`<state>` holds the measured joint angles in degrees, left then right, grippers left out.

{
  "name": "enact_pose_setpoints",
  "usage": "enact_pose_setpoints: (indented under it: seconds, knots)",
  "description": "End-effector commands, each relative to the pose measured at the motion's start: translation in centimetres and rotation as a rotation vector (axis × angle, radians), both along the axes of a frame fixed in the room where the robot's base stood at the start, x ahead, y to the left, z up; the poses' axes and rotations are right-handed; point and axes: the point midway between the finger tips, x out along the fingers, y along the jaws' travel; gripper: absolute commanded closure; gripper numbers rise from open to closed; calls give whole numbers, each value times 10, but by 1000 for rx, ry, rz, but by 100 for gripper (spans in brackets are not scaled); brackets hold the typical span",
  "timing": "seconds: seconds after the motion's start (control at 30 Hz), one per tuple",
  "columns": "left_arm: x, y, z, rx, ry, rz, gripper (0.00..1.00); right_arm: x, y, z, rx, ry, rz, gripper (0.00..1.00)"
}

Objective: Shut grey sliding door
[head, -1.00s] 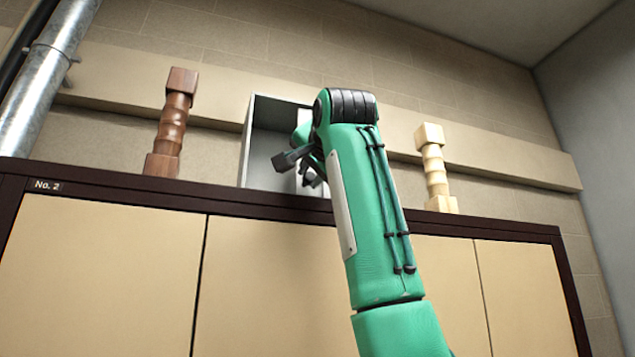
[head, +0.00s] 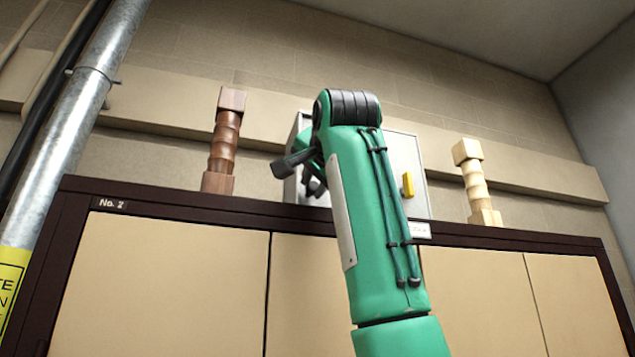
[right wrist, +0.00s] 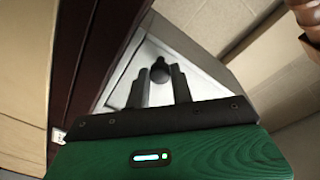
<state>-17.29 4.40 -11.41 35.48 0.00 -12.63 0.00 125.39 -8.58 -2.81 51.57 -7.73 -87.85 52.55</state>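A grey box (head: 297,190) stands on top of the dark-edged cupboard in the head view, largely hidden behind my right arm. A light grey panel (head: 395,155) with a yellow handle (head: 407,185) shows right of my arm; it looks like the grey sliding door. How far the door stands open is hidden. My right gripper (head: 298,173) is at the box's left part. In the right wrist view its two fingers (right wrist: 159,88) are apart, with a dark round knob-like shape beyond and between them, against a pale grey surface. I see nothing held. My left gripper is out of view.
A brown turned wooden post (head: 222,150) stands left of the box and a pale one (head: 475,185) stands right of it. The cupboard (head: 170,280) has closed beige doors. A metal pipe (head: 80,120) runs up at the left.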

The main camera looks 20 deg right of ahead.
Motion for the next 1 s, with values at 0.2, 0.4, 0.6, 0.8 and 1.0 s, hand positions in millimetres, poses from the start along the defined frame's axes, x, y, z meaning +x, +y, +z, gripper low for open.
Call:
enact_pose_setpoints:
  seconds: [0.2,0.4,0.6,0.8,1.0]
  knots:
    - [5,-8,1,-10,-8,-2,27,0,1,0,-1,-1,1,55]
    - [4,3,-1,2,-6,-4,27,-1,1,0,-1,-1,0,55]
    - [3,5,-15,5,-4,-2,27,-23,2,-3,0,-4,1,55]
    - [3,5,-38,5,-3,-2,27,-69,5,-5,-2,-5,2,55]
    - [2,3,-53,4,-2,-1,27,-111,8,-3,-3,-3,2,55]
